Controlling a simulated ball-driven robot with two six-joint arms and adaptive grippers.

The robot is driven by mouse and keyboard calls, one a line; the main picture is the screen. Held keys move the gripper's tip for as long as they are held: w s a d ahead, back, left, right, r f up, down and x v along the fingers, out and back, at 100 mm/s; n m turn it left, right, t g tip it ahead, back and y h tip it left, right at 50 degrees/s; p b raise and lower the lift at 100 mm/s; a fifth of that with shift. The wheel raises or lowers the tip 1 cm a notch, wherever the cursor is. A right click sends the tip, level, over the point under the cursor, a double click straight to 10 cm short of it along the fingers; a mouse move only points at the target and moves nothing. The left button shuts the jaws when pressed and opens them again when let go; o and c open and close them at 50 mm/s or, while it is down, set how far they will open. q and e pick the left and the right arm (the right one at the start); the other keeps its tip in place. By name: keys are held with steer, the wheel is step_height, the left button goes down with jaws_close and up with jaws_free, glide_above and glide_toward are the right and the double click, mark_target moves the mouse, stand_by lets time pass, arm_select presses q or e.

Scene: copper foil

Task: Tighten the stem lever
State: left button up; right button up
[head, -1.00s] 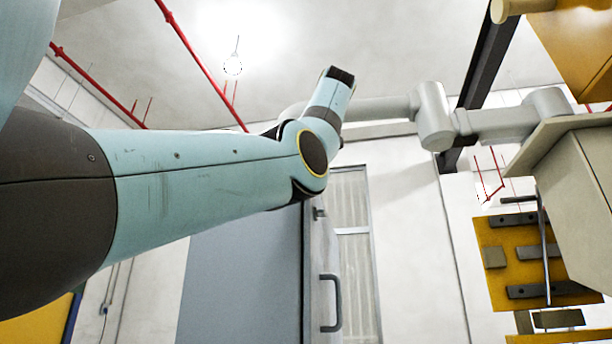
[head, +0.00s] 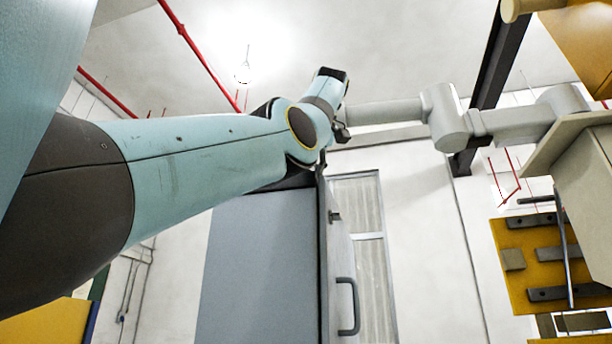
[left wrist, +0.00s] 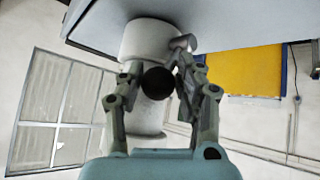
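A pale grey jointed arm of thick tubes (head: 450,118) crosses the upper right of the head view. Its left end lies behind my left arm. In the left wrist view a pale cylinder (left wrist: 150,42) fills the middle, with a round black knob (left wrist: 158,83) in front of it. The stem lever may be this knob, but I cannot be certain. My left gripper (left wrist: 158,78) has its fingers spread on either side of the knob. A gap seems to show on both sides, though contact is unclear. My left gripper's fingers are not clear in the head view. My right gripper is not in view.
A grey cabinet (head: 258,270) with a handled door (head: 338,270) stands below my left arm. A yellow rack (head: 550,262) with dark bars and a pale box-like unit (head: 585,165) stand at the right. A window (left wrist: 62,110) shows in the left wrist view.

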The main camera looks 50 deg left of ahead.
arm_select(q)
steer(key=o, duration=0.3)
steer(key=shift+w+a+f, duration=0.1)
steer(key=shift+w, duration=0.15)
steer(key=shift+o, duration=0.2)
steer(key=shift+s, duration=0.2)
